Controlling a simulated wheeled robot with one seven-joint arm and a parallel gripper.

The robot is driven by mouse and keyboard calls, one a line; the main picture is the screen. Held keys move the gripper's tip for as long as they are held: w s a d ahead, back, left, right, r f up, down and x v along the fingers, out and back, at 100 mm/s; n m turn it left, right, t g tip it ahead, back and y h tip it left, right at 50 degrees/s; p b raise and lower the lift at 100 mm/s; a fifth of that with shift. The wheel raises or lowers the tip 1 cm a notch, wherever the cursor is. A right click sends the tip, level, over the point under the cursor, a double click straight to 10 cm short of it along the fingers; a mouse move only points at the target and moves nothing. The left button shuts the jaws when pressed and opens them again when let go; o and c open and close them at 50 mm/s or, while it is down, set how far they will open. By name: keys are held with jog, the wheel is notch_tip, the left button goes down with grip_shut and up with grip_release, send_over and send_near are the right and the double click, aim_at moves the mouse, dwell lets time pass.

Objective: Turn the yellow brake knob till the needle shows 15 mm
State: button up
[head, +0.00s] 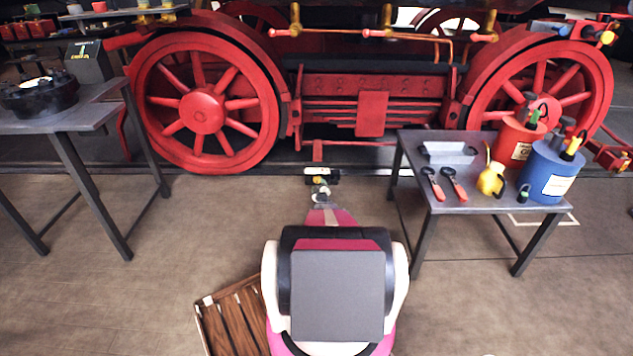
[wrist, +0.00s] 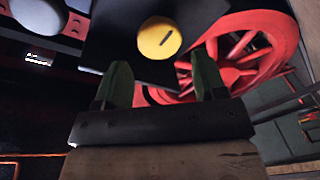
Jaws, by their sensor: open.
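The yellow knob (wrist: 160,39) shows in the wrist view as a round disc with a dark slot across it. It sits on a dark panel (wrist: 118,30). My gripper (wrist: 161,82) is open, with its two green fingers apart and nothing between them. The knob lies beyond the fingertips, roughly between them in the picture, and looks apart from them. In the head view my arm reaches forward to the locomotive's lower frame, and my gripper is too small there to read. I cannot make out the needle or its scale in either view.
Red spoked wheels (head: 203,113) flank the arm's reach. A right table (head: 470,200) holds a blue can (head: 552,172), a red can (head: 520,140) and red-handled tools. A left table (head: 70,119) holds a black round part (head: 40,97). A wooden crate (head: 203,301) lies near my base.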

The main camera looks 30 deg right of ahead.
aim_at(318, 180)
jog(key=x, duration=0.6)
jog(key=shift+d, duration=0.1)
jog(key=c, duration=0.7)
jog(key=shift+o, duration=0.2)
jog(key=shift+m, duration=0.3)
